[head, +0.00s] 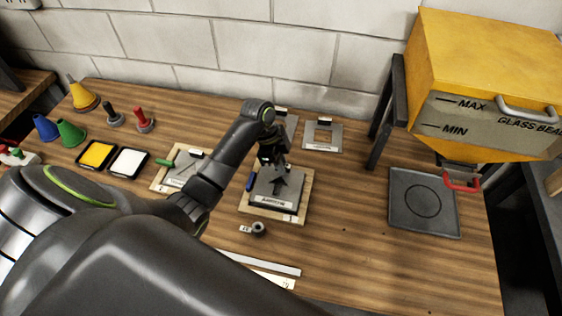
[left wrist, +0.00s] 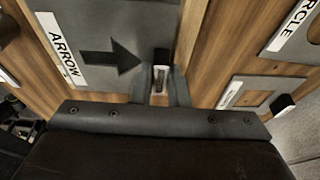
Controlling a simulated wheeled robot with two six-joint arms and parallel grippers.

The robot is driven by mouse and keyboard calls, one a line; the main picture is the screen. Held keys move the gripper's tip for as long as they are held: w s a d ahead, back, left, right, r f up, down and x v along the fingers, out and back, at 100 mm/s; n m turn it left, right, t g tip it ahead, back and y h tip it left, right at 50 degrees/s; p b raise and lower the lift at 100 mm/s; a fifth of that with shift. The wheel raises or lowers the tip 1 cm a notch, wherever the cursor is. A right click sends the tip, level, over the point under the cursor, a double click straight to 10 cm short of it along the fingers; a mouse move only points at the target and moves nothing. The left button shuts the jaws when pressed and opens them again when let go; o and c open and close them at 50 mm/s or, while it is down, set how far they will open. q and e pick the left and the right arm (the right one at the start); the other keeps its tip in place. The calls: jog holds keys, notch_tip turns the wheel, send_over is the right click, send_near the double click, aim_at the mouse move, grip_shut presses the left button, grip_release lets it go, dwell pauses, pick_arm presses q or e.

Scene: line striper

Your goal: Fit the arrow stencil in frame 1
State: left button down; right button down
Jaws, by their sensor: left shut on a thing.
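The grey arrow stencil (head: 278,187), with a black arrow and a white label, lies over a wooden frame (head: 250,211) with a blue handle. The frame's rim shows around it; I cannot tell whether the stencil is seated or slightly above. The frame's label is too small to read. My left gripper (head: 271,160) is at the stencil's far edge. In the left wrist view, the arrow stencil (left wrist: 100,40) shows its "ARROW" label, and my left gripper (left wrist: 160,86) is shut on its black-topped grip tab (left wrist: 161,57). My right gripper is not in view.
A second wooden frame (head: 161,183) with a green handle is to the left, partly behind my arm. Another stencil (head: 322,137) lies behind. A yellow glass-bead hopper (head: 490,75) and dark tray (head: 424,224) stand right. Paint pads (head: 128,162) and cones (head: 70,133) are left.

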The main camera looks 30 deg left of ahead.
pick_arm(q)
jog(key=shift+f+b, duration=0.3)
jog(key=shift+f, duration=0.25)
jog(key=shift+f, duration=0.45)
jog(key=shift+r, duration=0.1)
dwell(0.8)
dwell(0.7)
jog(key=shift+f, duration=0.2)
jog(key=c, duration=1.3)
grip_release()
jog(key=shift+s+r, duration=0.1)
jog(key=shift+s, duration=0.05)
jog(key=shift+c, duration=0.3)
jog(key=shift+r, duration=0.15)
